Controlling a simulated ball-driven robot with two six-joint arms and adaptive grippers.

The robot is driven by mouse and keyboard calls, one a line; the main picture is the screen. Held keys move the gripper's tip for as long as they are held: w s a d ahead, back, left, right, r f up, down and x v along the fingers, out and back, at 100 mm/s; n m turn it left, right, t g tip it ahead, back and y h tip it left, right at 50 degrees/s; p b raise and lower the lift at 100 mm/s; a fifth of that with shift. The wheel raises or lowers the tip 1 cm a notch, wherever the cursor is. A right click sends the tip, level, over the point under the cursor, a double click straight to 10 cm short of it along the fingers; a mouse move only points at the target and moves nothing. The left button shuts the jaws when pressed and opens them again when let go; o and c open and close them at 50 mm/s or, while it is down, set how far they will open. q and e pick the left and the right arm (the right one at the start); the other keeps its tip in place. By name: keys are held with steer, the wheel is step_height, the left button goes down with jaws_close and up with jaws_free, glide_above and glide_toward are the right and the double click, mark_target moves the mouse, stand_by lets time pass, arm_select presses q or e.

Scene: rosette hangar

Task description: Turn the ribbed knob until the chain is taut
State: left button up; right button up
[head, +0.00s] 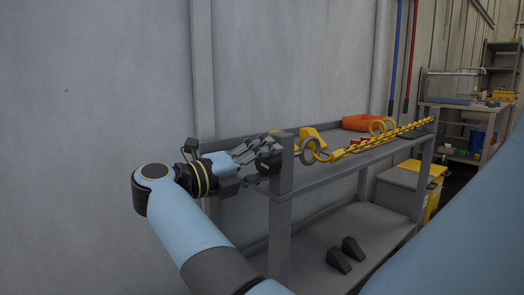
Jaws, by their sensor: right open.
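A dark ribbed knob (269,156) sits on the left side of the grey end post of a shelf bench. My right gripper (257,158) is open, with its fingers reaching right to the knob. The fingers overlap the knob in the picture, so I cannot tell whether they touch it. A yellow chain (395,134) runs from a grey ring (309,151) and yellow hook near this post to the far post at the right. It looks nearly straight; I cannot tell how tight it is. My left gripper is not in view.
Two dark wedges (345,254) stand on the lower shelf. A grey box (402,176) is behind the bench. The wall (95,90) is bare at the left.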

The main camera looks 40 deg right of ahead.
steer(key=n+p, duration=0.2)
steer(key=shift+r+p, duration=0.35)
steer(key=shift+p, duration=0.05)
steer(key=shift+f+n+p, duration=0.1)
steer(key=shift+n+p, duration=0.25)
steer(key=shift+n, duration=0.35)
steer(key=shift+f, duration=0.2)
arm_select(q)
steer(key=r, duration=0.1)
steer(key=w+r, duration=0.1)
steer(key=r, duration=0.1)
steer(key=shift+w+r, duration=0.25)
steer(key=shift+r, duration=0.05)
arm_select(e)
steer(key=shift+f, duration=0.2)
